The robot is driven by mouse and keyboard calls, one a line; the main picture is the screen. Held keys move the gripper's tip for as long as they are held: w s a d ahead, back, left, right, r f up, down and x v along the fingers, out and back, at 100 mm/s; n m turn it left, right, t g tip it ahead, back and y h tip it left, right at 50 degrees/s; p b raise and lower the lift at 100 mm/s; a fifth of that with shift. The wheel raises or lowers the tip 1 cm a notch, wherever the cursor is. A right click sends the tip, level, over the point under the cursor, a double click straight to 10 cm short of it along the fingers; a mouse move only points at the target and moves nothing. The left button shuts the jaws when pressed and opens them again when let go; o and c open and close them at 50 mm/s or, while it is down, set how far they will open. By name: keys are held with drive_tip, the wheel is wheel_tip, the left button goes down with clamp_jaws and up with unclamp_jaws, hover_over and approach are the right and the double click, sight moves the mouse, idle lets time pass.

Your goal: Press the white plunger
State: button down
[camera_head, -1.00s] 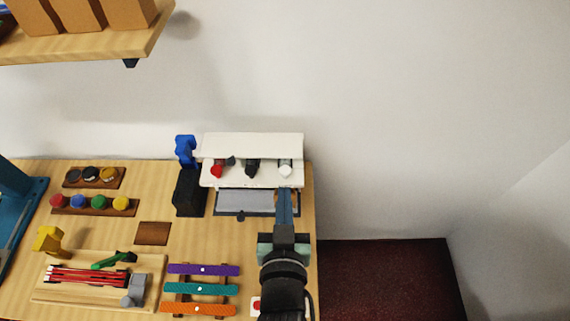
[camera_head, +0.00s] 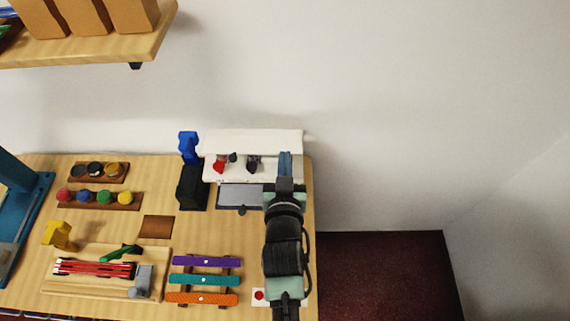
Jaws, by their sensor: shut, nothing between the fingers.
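A white dispenser-like unit (camera_head: 250,143) stands at the back right of the counter. A red plunger (camera_head: 219,167) and a black plunger (camera_head: 252,167) show along its front. My gripper (camera_head: 285,158) is shut and empty, its blue fingers reaching over the right end of the unit. The white plunger is hidden behind my fingers and wrist, so I cannot tell whether they touch it or whether it is pushed in.
A grey tray (camera_head: 239,196) lies in front of the unit. A black block (camera_head: 192,188) and a blue object (camera_head: 188,147) stand to its left. Purple, teal and orange bars (camera_head: 205,280) and a red button (camera_head: 259,295) are nearer. The counter ends just right of my arm.

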drive_tip(key=shift+w+f, duration=0.15)
drive_tip(key=shift+f, duration=0.9)
drive_tip(key=shift+w+f, duration=0.1)
drive_tip(key=shift+f, duration=0.9)
drive_tip(key=shift+f, duration=0.1)
wheel_tip(320, 180, down, 2)
drive_tip(key=b, duration=0.3)
drive_tip(key=shift+f, duration=0.25)
drive_tip(key=r+p, duration=0.3)
drive_tip(key=r, duration=0.1)
drive_tip(key=shift+w+r, duration=0.2)
drive_tip(key=b+v, duration=0.3)
drive_tip(key=v, duration=0.7)
drive_tip(key=shift+s+f, duration=0.15)
drive_tip(key=shift+s, duration=0.05)
